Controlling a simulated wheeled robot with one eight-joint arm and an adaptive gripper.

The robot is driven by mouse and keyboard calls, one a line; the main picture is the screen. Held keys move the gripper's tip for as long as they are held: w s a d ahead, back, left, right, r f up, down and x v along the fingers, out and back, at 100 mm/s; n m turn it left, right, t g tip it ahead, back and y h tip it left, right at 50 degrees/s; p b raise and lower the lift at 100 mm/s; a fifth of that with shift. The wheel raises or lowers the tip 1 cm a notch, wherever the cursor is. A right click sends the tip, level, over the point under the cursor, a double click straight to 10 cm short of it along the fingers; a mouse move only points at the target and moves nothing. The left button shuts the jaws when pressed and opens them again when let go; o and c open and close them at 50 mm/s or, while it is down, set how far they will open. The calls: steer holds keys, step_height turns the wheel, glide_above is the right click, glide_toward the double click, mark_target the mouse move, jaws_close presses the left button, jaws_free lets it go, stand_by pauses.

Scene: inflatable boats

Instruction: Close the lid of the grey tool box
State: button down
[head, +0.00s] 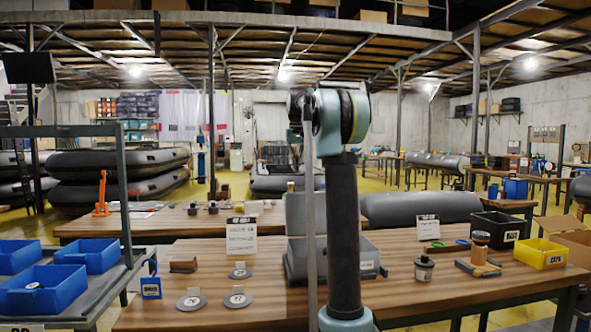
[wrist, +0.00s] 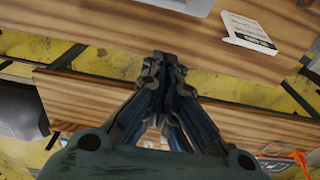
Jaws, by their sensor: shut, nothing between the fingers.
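The grey tool box (head: 298,262) stands on the front wooden table, partly hidden behind my arm. Its lid (head: 296,214) appears raised, standing up at the back of the box. My arm hides the middle of the box and lid. My gripper is not visible in the head view. In the wrist view my gripper (wrist: 163,62) is shut and empty, with its fingertips together over the table edges. A light grey edge (wrist: 178,4) at the top of the wrist view may be part of the tool box; I cannot tell which part.
The table (head: 420,290) also holds a white placard (head: 241,238), round grey discs (head: 238,300), a dark jar (head: 424,268), a mallet (head: 479,262), a black bin (head: 498,230) and a yellow bin (head: 541,254). Blue bins (head: 42,290) stand on a cart at left.

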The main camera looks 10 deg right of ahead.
step_height(320, 180, down, 8)
steer(key=shift+s+d+r, duration=0.1)
steer(key=shift+s+r, duration=0.3)
steer(key=shift+s, duration=0.45)
steer(key=shift+s+r, duration=0.4)
steer(key=shift+s, duration=0.45)
